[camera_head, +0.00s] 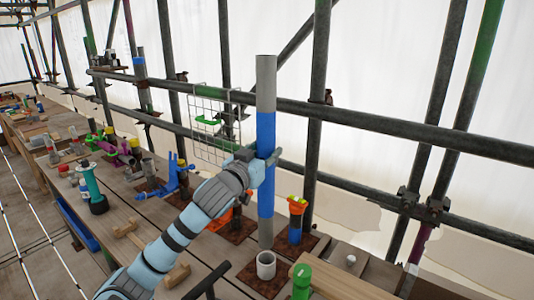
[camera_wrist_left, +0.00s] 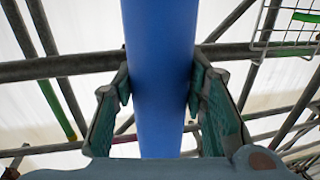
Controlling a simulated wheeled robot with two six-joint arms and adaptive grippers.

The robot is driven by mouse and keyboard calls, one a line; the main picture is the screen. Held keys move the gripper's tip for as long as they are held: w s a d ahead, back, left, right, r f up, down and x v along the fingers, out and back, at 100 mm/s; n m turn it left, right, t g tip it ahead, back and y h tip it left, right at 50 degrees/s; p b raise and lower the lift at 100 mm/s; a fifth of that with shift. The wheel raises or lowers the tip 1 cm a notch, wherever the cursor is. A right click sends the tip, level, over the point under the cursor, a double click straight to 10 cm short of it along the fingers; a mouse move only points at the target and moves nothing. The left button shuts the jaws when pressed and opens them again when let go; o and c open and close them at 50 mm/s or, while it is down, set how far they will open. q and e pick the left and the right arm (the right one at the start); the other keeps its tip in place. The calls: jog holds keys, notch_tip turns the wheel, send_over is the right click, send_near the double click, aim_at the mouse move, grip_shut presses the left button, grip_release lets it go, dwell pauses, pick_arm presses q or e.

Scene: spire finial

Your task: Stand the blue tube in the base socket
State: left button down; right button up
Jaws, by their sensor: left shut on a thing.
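The blue tube (camera_head: 266,130) is upright, with grey sections at its top and bottom. My left gripper (camera_head: 268,158) is shut on its middle. In the left wrist view the blue tube (camera_wrist_left: 158,75) stands between the two fingers of the left gripper (camera_wrist_left: 160,95). The base socket (camera_head: 265,265) is a short pale grey cup on a brown plate. The tube's lower end shows just above and behind the socket's rim in the head view; I cannot tell the exact gap. My right gripper is not in view.
An orange-topped blue post (camera_head: 296,220) stands close right of the tube. A green cylinder (camera_head: 301,282) and a wooden block (camera_head: 335,285) are near the front. A wire rack (camera_head: 214,125) and scaffold rails (camera_head: 430,145) stand behind. A teal spool (camera_head: 92,188) is left.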

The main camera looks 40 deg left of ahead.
aim_at(263, 197)
pick_arm(q)
jog(key=shift+r, duration=0.2)
jog(key=shift+d+f+b, duration=0.1)
jog(key=shift+f+b, duration=4.1)
jog(key=shift+f, duration=2.15)
jog(key=shift+c, duration=1.6)
grip_release()
jog(key=shift+s, duration=0.1)
jog(key=shift+f, duration=0.1)
